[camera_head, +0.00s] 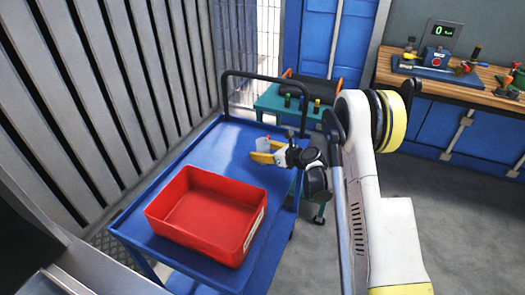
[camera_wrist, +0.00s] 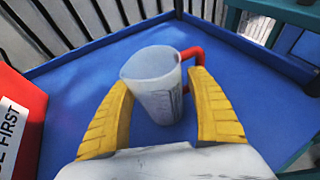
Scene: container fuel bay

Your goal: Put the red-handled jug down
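The red-handled jug (camera_wrist: 152,88) is a pale, translucent cup with its red handle on the right side. It appears upright on the blue trolley top (camera_wrist: 75,75). In the head view the jug (camera_head: 262,145) shows small, near the trolley's far right part. My gripper (camera_wrist: 160,95) has its yellow fingers apart, one on each side of the jug; it also shows in the head view (camera_head: 260,154). Blue shows between the right finger and the jug body. The right fingertip overlaps the lower handle in the picture; I cannot tell whether they touch.
A red bin (camera_head: 205,215) stands on the near part of the trolley; its labelled wall (camera_wrist: 15,125) is left in the wrist view. The trolley has a dark push rail (camera_head: 262,77). A teal bench (camera_head: 290,105) stands behind, and a wooden workbench (camera_head: 480,85) is at the right.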

